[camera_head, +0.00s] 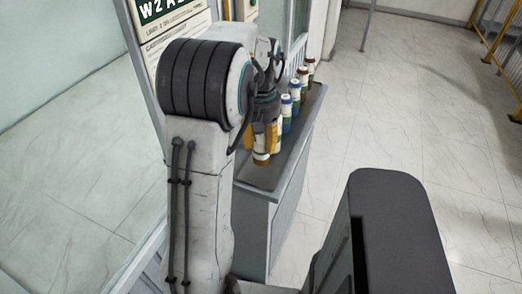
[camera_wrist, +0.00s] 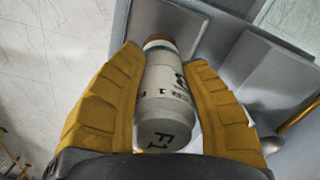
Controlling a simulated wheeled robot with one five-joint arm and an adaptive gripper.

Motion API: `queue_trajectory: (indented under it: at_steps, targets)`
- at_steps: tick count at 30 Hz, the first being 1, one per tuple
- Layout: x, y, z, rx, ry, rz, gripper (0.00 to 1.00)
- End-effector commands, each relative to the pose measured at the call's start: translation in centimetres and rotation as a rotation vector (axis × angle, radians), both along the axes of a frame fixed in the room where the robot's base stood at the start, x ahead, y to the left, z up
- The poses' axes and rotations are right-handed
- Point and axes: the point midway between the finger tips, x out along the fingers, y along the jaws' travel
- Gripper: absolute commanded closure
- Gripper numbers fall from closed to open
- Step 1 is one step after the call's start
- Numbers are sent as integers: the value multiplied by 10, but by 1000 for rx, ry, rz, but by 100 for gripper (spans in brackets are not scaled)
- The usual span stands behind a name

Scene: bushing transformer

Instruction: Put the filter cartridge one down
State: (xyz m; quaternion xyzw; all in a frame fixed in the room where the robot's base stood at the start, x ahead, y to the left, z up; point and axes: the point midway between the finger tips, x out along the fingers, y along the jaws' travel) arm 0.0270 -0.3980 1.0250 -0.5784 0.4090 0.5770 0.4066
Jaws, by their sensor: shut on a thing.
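My gripper (camera_head: 262,138) is shut on a white filter cartridge (camera_head: 261,157) at the near end of a grey cabinet top (camera_head: 262,178). In the wrist view the cartridge (camera_wrist: 166,95) lies between the two yellow fingers of my gripper (camera_wrist: 164,58). It has dark printed lettering, a green band and a brown far end. In the head view its upper part is hidden by my gripper. Its lower end is close to the cabinet top; I cannot tell if it touches.
Several similar cartridges stand in a row behind it, including a blue-capped one (camera_head: 295,88) and a brown-capped one (camera_head: 303,74). The cabinet top has a raised rim. A wall sign (camera_head: 172,20) is behind my arm. Open tiled floor (camera_head: 420,110) lies to the right, with yellow railings (camera_head: 498,55) beyond.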

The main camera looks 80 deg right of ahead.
Motion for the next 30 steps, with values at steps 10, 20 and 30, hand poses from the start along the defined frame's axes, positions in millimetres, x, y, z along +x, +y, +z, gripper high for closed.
queue_trajectory:
  at_steps: [10,20,30]
  targets:
    - [2,-1,-28,3,0,0,95]
    - [1,-1,-41,-1,0,0,95]
    - [1,-1,-45,1,0,0,56]
